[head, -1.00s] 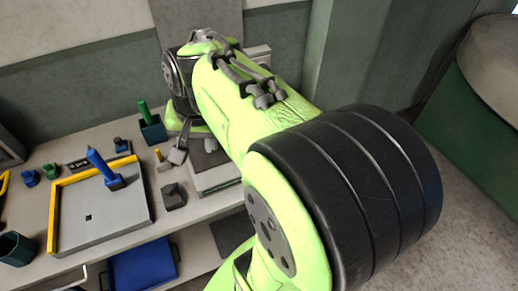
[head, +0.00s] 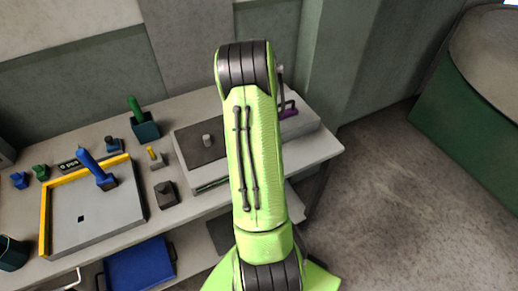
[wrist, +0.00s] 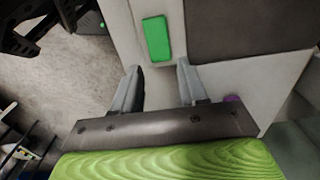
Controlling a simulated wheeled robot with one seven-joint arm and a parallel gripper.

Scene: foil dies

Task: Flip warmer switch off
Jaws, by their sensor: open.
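The warmer looks to be the light grey box with a dark top plate (head: 196,146) on the bench in the head view, partly hidden behind my arm. In the wrist view its pale casing (wrist: 215,72) and dark plate (wrist: 250,28) fill the upper right. A green rectangular piece (wrist: 156,39), which looks like the switch, sits on the pale casing. My gripper (wrist: 158,82) is open and empty, its two fingertips just below the green piece in the picture. Whether they touch the casing I cannot tell. The head view hides my gripper behind my arm.
A purple handle (head: 289,109) is at the warmer's right; a purple bit (wrist: 232,98) shows beside my gripper. Floor (head: 385,190) to the right is clear.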

